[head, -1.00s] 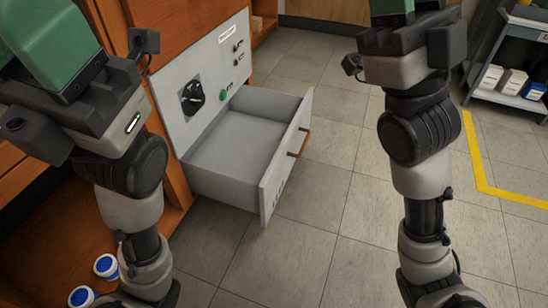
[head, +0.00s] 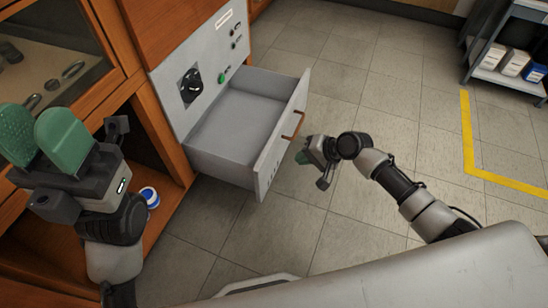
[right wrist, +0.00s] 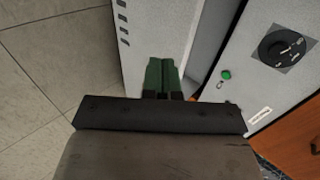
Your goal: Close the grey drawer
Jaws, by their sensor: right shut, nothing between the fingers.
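The grey drawer (head: 232,112) is pulled well out of the grey panel in the head view, and its inside looks empty. Its front (head: 284,140) carries a brown bar handle (head: 294,126). My right gripper (head: 303,157) is shut and empty, low beside the drawer front, just right of and below the handle. In the right wrist view its green fingertips (right wrist: 163,68) lie together against the pale drawer front (right wrist: 155,25); contact cannot be told. The handle is mostly hidden there. My left gripper (head: 40,125) is open and empty at the far left, away from the drawer.
The panel has a black knob (head: 190,85) and a green button (head: 221,78). An open wooden cabinet with a blue-and-white tub (head: 150,197) stands below left. A shelf cart (head: 505,75) is at the upper right.

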